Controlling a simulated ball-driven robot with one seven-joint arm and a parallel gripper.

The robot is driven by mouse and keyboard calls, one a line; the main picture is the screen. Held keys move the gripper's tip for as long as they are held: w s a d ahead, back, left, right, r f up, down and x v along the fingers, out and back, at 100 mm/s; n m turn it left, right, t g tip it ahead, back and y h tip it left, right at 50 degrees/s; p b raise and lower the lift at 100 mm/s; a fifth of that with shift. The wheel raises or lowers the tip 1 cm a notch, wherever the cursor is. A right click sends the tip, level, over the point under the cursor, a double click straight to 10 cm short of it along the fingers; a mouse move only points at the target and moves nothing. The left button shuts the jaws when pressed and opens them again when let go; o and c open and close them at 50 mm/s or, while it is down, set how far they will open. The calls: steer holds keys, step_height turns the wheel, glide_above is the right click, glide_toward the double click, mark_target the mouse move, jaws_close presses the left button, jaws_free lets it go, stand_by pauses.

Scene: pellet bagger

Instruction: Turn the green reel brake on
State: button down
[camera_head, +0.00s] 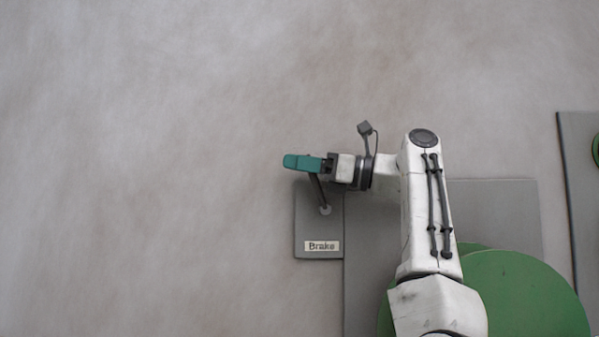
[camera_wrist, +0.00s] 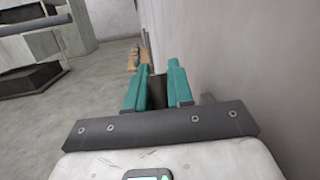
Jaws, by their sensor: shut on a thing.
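The brake is a dark lever (camera_head: 319,194) on a small grey plate (camera_head: 308,232) with a label reading "Brake" (camera_head: 322,246). The lever rises from a round pivot at the plate's middle and leans a little to the left. My gripper (camera_head: 300,162) has teal fingers and lies across the lever's upper end, which it hides in the head view. In the wrist view my gripper (camera_wrist: 157,85) is shut on a dark brown piece (camera_wrist: 157,93) between its fingers, apparently the lever's handle.
A green reel (camera_head: 525,295) stands at the lower right, partly behind my arm, in front of a larger grey panel (camera_head: 505,210). Another panel (camera_head: 578,190) is at the right edge. The wall left of the brake is bare. The wrist view shows grey equipment (camera_wrist: 40,45) at upper left.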

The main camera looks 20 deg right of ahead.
steer(key=d+y, duration=0.1)
steer(key=t+y+b, duration=0.1)
steer(key=d+m+t+b, duration=0.1)
steer(key=shift+s+d+r+y, duration=0.35)
steer(key=shift+s+y, duration=0.05)
steer(key=shift+s+d+r+m+t+y+b, duration=0.15)
steer(key=shift+d+m+t+y+b, duration=0.1)
steer(key=shift+d+t+y+b, duration=0.2)
steer(key=shift+s+d+m+t+y+b, duration=0.2)
steer(key=shift+d+t+y+b, duration=0.15)
steer(key=shift+d+t, duration=0.2)
steer(key=shift+s+d+r+m+t+y+b, duration=0.15)
steer(key=shift+d+m+t+y+b, duration=0.2)
steer(key=shift+d, duration=0.2)
steer(key=shift+f, duration=0.1)
steer(key=c, duration=1.1)
jaws_free()
steer(key=shift+d, duration=0.1)
